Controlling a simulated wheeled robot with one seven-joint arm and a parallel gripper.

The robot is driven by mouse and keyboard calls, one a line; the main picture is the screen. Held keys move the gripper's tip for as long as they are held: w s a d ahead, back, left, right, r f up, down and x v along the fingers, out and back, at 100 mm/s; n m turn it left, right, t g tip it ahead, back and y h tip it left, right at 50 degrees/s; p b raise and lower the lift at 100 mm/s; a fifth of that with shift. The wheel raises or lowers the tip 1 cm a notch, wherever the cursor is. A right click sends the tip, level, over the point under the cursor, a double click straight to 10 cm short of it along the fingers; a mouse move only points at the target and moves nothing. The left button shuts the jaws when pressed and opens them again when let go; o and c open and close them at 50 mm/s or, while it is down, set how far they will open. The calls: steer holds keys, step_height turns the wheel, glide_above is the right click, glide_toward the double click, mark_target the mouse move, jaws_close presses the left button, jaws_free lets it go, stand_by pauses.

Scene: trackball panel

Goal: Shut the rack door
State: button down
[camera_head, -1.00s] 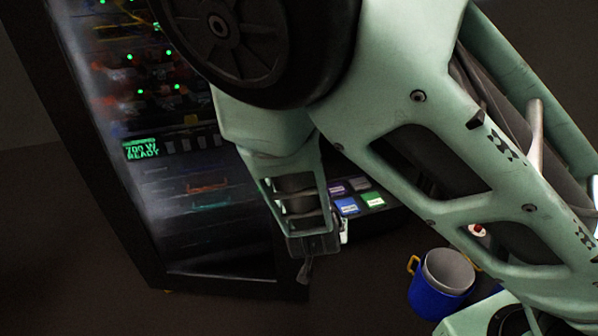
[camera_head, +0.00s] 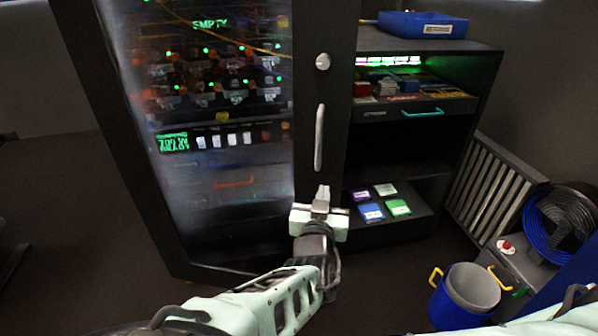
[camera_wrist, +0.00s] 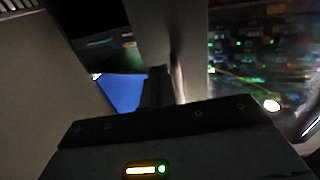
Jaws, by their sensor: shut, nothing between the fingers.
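The rack door (camera_head: 305,165) is a dark-framed door with a glass pane, lit electronics showing through it. A pale vertical bar handle (camera_head: 319,137) and a round knob (camera_head: 322,61) are on its right side. Whether the door sits flush or slightly ajar I cannot tell. My gripper (camera_head: 321,195) is shut and empty, pointing up just below the handle's lower end in the head view; contact is not clear. In the wrist view my gripper (camera_wrist: 157,85) is dark, with the lit glass (camera_wrist: 260,50) to its right.
A dark shelf unit (camera_head: 470,100) stands right of the door, with a blue tray (camera_head: 423,24) on top and coloured boxes (camera_head: 371,212) low down. A blue bucket (camera_head: 448,305), a grey grille (camera_head: 487,185) and a coiled hose (camera_head: 560,222) are farther right.

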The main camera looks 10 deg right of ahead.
mark_target(328, 167)
steer(key=x, duration=0.8)
